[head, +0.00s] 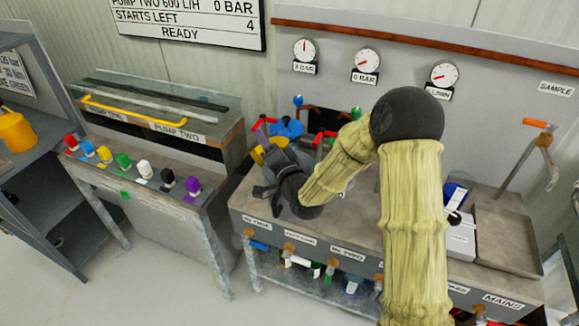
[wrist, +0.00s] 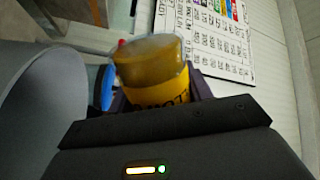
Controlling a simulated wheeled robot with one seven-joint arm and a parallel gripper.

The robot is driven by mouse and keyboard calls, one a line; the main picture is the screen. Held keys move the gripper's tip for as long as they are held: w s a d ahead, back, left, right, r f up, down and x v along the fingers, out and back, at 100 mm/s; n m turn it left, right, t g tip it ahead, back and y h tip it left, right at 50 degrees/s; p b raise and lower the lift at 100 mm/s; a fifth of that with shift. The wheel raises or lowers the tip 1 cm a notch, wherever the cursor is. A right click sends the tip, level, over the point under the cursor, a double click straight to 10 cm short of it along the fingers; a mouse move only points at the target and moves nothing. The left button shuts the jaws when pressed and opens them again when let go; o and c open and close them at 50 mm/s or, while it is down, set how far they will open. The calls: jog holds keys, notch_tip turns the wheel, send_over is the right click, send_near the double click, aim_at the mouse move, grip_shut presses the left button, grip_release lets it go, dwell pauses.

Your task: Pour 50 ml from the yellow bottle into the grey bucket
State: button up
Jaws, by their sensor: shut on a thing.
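My gripper (wrist: 155,100) is shut on the yellow bottle (wrist: 160,94), which has a yellow label and amber contents in the wrist view. In the head view my gripper (head: 266,176) is over the left end of the pump bench, with yellow parts of the bottle (head: 278,142) showing beside it. A large grey curved surface (wrist: 45,105), which looks like the grey bucket, is close on the left in the wrist view. I cannot make out the bucket in the head view. The bottle's true tilt and any flow are not clear.
A bench with coloured knobs (head: 140,168) and a glass-sided tank (head: 165,110) stands left. A yellow can (head: 17,131) sits on the far-left shelf. Gauges (head: 366,60) line the back panel. A blue round thing (wrist: 107,88) is beside the bottle. My arm hides the bench middle.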

jog(key=shift+s+a+r, duration=0.1)
jog(key=shift+s+r, duration=0.05)
jog(key=shift+w, duration=0.2)
jog(key=shift+s+r+m, duration=0.1)
jog(key=shift+s+m, duration=0.15)
jog(key=shift+m, duration=0.05)
jog(key=shift+w+p, duration=0.1)
jog(key=shift+p, duration=0.2)
jog(key=shift+a, duration=0.1)
dwell(0.4)
jog(key=shift+d+m, duration=0.2)
jog(key=shift+m, duration=0.1)
jog(key=shift+a, duration=0.1)
